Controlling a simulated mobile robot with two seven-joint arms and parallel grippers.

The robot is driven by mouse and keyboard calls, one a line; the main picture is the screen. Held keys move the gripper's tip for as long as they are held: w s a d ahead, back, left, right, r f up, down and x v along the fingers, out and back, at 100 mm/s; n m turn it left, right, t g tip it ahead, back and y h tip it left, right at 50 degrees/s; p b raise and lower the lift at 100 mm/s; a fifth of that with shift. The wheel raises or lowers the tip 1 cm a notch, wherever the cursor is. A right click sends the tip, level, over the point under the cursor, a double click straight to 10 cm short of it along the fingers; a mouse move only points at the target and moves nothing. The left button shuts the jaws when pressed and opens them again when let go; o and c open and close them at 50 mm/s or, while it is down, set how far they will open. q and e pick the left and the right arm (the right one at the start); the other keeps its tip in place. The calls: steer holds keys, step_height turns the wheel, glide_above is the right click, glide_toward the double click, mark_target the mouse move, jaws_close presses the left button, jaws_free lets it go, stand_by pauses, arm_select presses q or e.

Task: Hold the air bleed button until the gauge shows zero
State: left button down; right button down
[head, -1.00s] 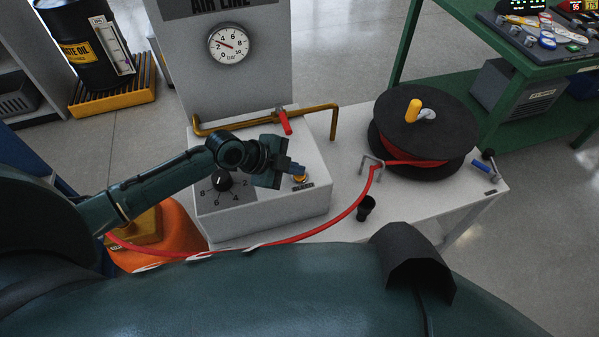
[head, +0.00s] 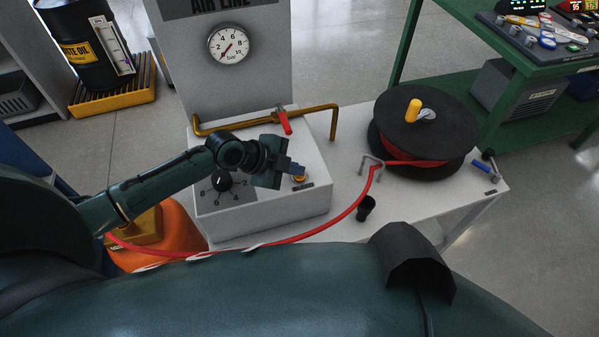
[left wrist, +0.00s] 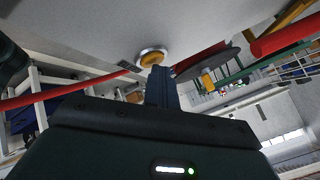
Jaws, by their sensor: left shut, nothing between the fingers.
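The air bleed button (head: 299,178) is a round orange-yellow button on top of the white control box (head: 275,208). It also shows in the left wrist view (left wrist: 151,58), with a silver ring around it. My left gripper (head: 296,168) is shut and empty, its fingertips at the button; in the left wrist view the tips (left wrist: 159,72) overlap the button's near edge and seem to touch it. How far the button is pressed is hidden. The round gauge (head: 229,44) on the grey air line panel has its needle pointing down-left, at or close to 0. My right gripper is not in view.
A dial (head: 222,180) is on the box, partly behind my left arm. A red-handled lever (head: 283,121) and brass pipe (head: 332,122) stand behind. A black hose reel (head: 425,125) sits on the white bench (head: 420,205); a red hose (head: 330,226) crosses in front.

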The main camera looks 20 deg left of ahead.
arm_select(q)
steer(key=shift+r+p, duration=0.7)
steer(key=shift+r, duration=0.1)
steer(key=shift+r, duration=0.1)
step_height(320, 180, up, 5)
steer(key=p, duration=0.4)
